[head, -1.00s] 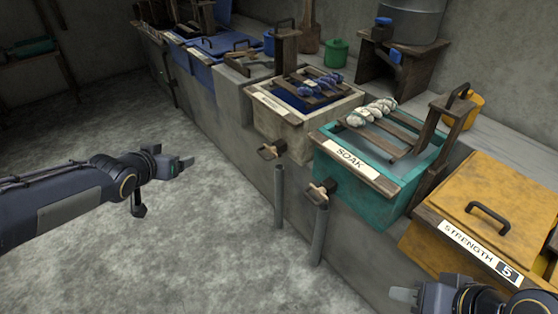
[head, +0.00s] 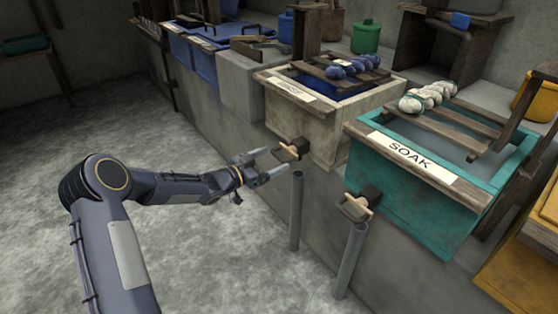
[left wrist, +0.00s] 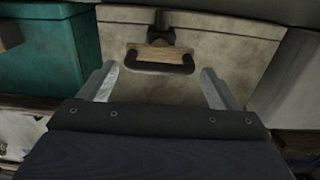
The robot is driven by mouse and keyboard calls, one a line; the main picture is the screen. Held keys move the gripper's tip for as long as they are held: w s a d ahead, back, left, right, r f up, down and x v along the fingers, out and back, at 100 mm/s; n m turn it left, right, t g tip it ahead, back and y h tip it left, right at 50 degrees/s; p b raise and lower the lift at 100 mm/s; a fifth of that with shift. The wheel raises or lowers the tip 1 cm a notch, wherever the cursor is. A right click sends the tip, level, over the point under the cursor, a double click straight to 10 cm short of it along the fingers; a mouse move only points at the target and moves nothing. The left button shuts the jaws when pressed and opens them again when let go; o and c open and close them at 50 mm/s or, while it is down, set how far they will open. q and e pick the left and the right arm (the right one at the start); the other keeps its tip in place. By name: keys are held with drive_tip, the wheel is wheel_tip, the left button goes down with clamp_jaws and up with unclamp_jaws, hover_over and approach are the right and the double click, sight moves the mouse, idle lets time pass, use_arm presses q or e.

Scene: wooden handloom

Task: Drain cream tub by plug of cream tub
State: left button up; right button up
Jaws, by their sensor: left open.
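The cream tub (head: 318,133) stands between the grey block and the teal tub, with dark blue liquid inside. Its plug (head: 290,150), a wooden piece with a dark handle loop, sticks out low on the front face. In the left wrist view the plug (left wrist: 160,57) is centred ahead, on the cream tub's face (left wrist: 215,65). My left gripper (head: 269,165) is open and empty, its fingertips close to the plug in the head view. In the left wrist view the fingers (left wrist: 159,85) lie to either side, and the plug seems just beyond them. My right gripper is out of view.
The teal SOAK tub (head: 415,190) is to the right, with its own plug (head: 358,205). Grey pipes (head: 296,212) stand on the floor below the plugs. A rack with blue bundles (head: 350,68) lies over the cream tub. Open floor is at left.

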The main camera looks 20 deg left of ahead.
use_arm(q)
drive_tip(key=shift+b+x, duration=0.3)
drive_tip(key=shift+x, duration=1.2)
drive_tip(key=c, duration=1)
drive_tip(key=shift+p+v, duration=0.45)
drive_tip(key=shift+v, duration=0.75)
drive_tip(key=shift+s+a, duration=0.15)
drive_tip(key=shift+s, duration=0.1)
drive_tip(key=o, duration=1)
